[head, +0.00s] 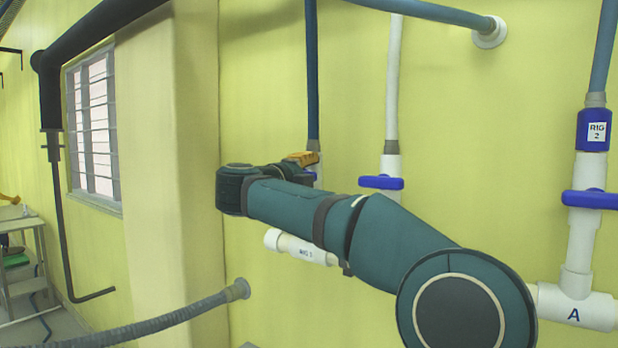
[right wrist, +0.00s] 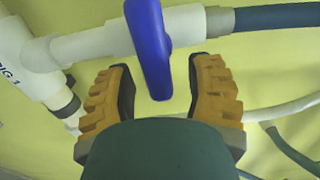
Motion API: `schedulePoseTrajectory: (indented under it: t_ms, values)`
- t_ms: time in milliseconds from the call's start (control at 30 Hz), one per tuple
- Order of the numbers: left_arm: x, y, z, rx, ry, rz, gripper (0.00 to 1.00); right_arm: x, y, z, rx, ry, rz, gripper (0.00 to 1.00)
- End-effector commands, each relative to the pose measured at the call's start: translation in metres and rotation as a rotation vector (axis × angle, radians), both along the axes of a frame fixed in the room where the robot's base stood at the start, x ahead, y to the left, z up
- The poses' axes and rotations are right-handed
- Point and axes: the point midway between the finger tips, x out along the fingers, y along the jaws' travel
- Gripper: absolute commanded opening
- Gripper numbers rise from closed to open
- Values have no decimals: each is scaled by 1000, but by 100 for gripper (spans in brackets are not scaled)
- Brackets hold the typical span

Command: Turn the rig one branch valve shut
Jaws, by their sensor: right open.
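The rig one white pipe (head: 318,250) carries a "RIG 1" label in the head view, and a labelled white pipe (right wrist: 30,60) shows at the left of the right wrist view. A blue valve handle (right wrist: 150,40) lies across the white branch pipe that leads to a dark blue hose. My right gripper (right wrist: 160,76) is open, its orange-padded fingers either side of the handle's near end, with visible gaps. Contact is not visible. In the head view my right gripper (head: 302,160) is at this branch and hides most of its valve. My left gripper is out of view.
A second blue handle (head: 381,182) sits on the neighbouring branch, just right of my right gripper. The rig two handle (head: 590,199) is farther right. A grey hose (head: 150,325) runs low at left. A wall corner (head: 170,150) juts out left of the gripper.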

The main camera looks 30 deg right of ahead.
Motion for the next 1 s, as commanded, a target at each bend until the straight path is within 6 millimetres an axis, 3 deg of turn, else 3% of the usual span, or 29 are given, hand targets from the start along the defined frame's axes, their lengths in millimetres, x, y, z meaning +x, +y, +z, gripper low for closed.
schedulePoseTrajectory:
  t_ms: [233,700,1000]
  values:
    - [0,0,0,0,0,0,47,-5,15,0,1,-1,3,53]
    - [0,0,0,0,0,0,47,-39,96,0,0,0,2,53]
    - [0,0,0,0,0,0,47,-46,111,0,0,0,0,53]
